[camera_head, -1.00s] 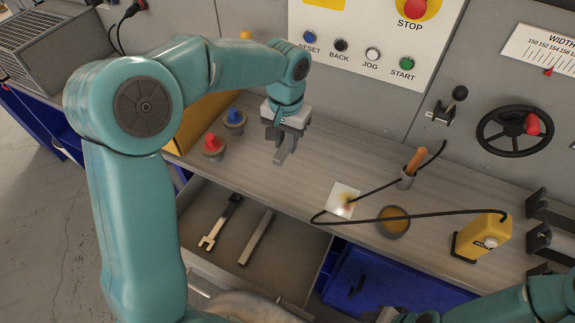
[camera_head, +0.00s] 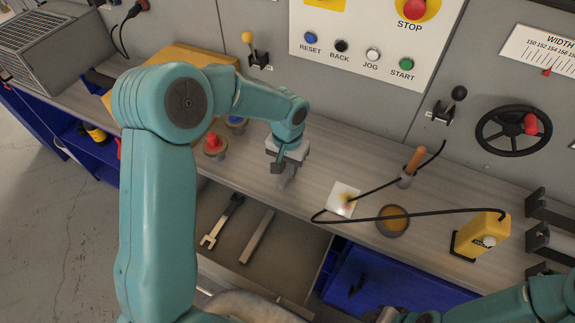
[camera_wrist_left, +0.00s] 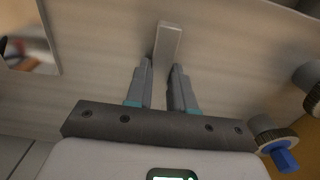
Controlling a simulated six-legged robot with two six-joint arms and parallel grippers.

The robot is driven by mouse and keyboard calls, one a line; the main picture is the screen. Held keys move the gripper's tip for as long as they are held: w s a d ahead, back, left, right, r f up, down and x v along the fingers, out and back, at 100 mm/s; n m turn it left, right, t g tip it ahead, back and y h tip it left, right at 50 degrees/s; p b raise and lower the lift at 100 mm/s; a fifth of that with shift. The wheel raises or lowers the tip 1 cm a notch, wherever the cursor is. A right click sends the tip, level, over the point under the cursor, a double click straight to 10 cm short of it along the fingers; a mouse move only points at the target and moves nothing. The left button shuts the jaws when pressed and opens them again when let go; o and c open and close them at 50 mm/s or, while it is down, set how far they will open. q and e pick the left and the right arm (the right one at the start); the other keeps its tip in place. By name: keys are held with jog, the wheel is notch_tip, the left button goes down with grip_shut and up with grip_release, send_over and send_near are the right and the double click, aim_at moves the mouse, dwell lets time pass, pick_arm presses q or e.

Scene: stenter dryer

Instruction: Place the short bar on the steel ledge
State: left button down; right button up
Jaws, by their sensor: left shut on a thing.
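My left gripper (camera_head: 281,166) is shut on the short bar (camera_head: 285,182), a small flat grey piece. In the left wrist view the bar (camera_wrist_left: 168,42) stands between the two fingers (camera_wrist_left: 163,75) and sticks out past their tips. The gripper is over the steel ledge (camera_head: 325,155), the long grey surface below the control panel. I cannot tell whether the bar touches the ledge.
A red-topped knob (camera_head: 213,145) and a blue-topped one stand left of the gripper. A white card (camera_head: 343,199), black cable, round bowl (camera_head: 393,221) and yellow device (camera_head: 482,236) lie to the right. The open drawer below holds a wrench (camera_head: 221,222) and a longer bar (camera_head: 257,237).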

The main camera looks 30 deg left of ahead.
aim_at(287, 170)
pick_arm(q)
jog(key=c, duration=1)
grip_release()
jog(key=shift+w+f, duration=0.1)
notch_tip(287, 170, up, 12)
jog(key=shift+r, duration=0.2)
